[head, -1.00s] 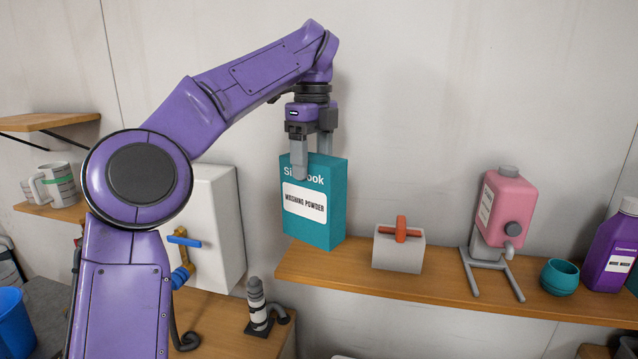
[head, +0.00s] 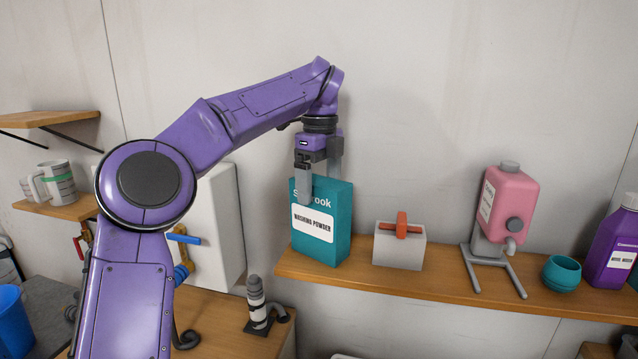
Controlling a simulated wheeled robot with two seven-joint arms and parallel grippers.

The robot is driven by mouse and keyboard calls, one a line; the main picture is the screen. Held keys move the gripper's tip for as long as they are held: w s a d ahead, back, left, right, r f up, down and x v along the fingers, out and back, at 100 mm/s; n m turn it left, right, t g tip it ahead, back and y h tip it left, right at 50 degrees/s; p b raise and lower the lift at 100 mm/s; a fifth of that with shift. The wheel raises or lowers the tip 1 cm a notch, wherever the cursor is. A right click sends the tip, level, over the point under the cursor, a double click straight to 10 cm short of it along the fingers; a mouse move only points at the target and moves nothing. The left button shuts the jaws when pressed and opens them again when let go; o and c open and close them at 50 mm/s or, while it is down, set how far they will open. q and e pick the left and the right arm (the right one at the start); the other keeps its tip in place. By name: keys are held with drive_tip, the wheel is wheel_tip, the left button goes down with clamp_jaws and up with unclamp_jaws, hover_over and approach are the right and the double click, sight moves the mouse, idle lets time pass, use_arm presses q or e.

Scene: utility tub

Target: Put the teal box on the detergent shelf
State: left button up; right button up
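The teal box (head: 338,250), labelled washing powder, is upright at the left end of the wooden detergent shelf (head: 440,287). Its bottom is at the shelf's surface; I cannot tell for sure whether it bears on the wood. My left gripper (head: 319,190) comes down from above with its fingers on either side of the box's top. It is shut on the box, and the near finger covers part of the printed name. My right gripper is not in view.
On the shelf to the right stand a white block with an orange handle (head: 399,246), a pink jug on a grey stand (head: 508,210), a teal cup (head: 562,273) and a purple bottle (head: 612,250). A black-and-white striped fitting (head: 257,301) stands on the lower counter.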

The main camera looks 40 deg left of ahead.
use_arm(q)
wheel_tip(320, 180, up, 12)
drive_tip(key=p, duration=0.6)
drive_tip(key=shift+p, duration=0.3)
